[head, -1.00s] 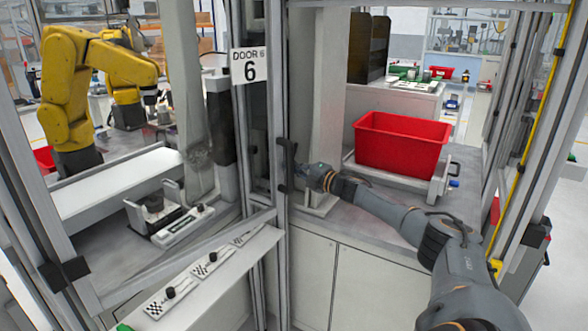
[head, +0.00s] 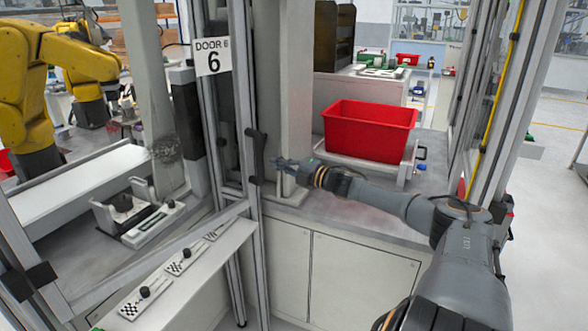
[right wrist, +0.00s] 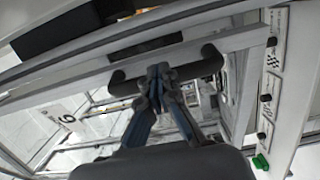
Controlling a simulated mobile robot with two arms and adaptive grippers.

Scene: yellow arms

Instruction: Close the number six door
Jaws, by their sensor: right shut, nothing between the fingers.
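The number six door is a grey-framed panel with a white "DOOR 6" sign (head: 212,57); the sign's 6 also shows in the right wrist view (right wrist: 67,119). Its black handle (head: 257,157) is upright on the frame's right edge. The space right of that edge looks open. My right gripper (head: 279,163) is shut and empty, just right of the handle. In the right wrist view my fingertips (right wrist: 158,72) overlap the middle of the handle (right wrist: 207,63); I cannot tell whether they touch it. My left gripper is not in view.
A red bin (head: 368,132) stands on the grey counter behind my right arm. A yellow robot arm (head: 35,90) and a white conveyor (head: 80,185) are at the left. A shelf (head: 165,290) with checkered plates lies below the door. Open floor shows at the far right.

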